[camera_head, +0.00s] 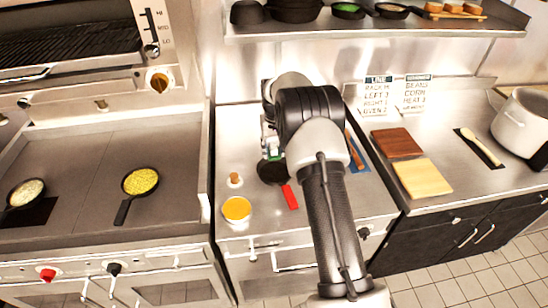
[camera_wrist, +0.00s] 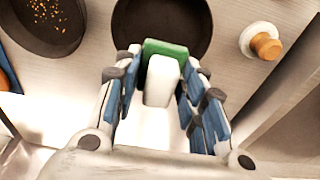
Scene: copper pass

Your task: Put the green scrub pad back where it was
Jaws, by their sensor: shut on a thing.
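The green scrub pad (camera_wrist: 165,48) is between the fingers of my gripper (camera_wrist: 163,66) in the wrist view, with a pale block-like shape just below it. The gripper's blue-padded fingers are closed in on both sides of it. In the head view a bit of the green pad (camera_head: 275,154) shows beside my gripper (camera_head: 270,146), partly hidden by my wrist. The pad appears over the near edge of a dark empty pan (camera_wrist: 185,18); I cannot tell its height. In the head view this pan (camera_head: 270,173) has a red handle.
A wooden-knobbed white item (camera_head: 235,180) and an orange-filled container (camera_head: 237,209) stand left of the pan. A pan with crumbs (camera_wrist: 48,22) is at the wrist view's left. A blue mat (camera_head: 358,162) and two boards (camera_head: 397,143) lie right. A shelf (camera_head: 400,24) overhangs the back.

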